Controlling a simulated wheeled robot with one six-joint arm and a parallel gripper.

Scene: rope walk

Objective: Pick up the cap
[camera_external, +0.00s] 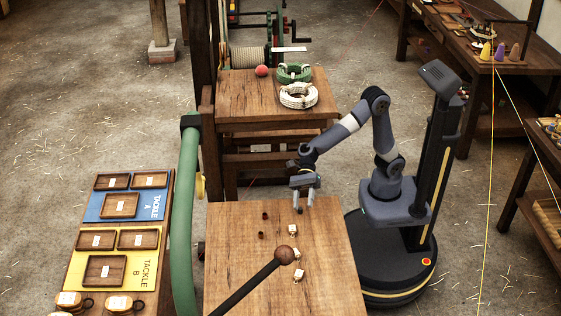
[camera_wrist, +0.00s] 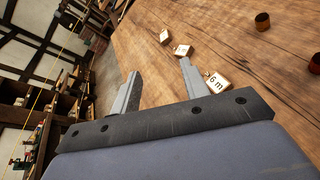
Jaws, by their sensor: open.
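Two small dark brown round pieces, which look like caps, stand on the near wooden table: one farther back (camera_external: 264,215) and one nearer (camera_external: 261,235). I cannot tell which is the cap meant. In the wrist view they show at the upper right (camera_wrist: 262,21) and at the right edge (camera_wrist: 315,63), the latter partly cut off. My gripper (camera_external: 303,209) points down over the table's far part, right of both pieces. Its two fingers (camera_wrist: 159,69) are apart with nothing between them.
Several small pale tagged blocks (camera_external: 292,230) lie on the near table (camera_external: 230,285); one reads "6 m" (camera_wrist: 217,83). A dark bar with a brown ball end (camera_external: 285,255) crosses above the table. Rope coils (camera_external: 298,96) and a red ball (camera_external: 262,71) sit on the farther table.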

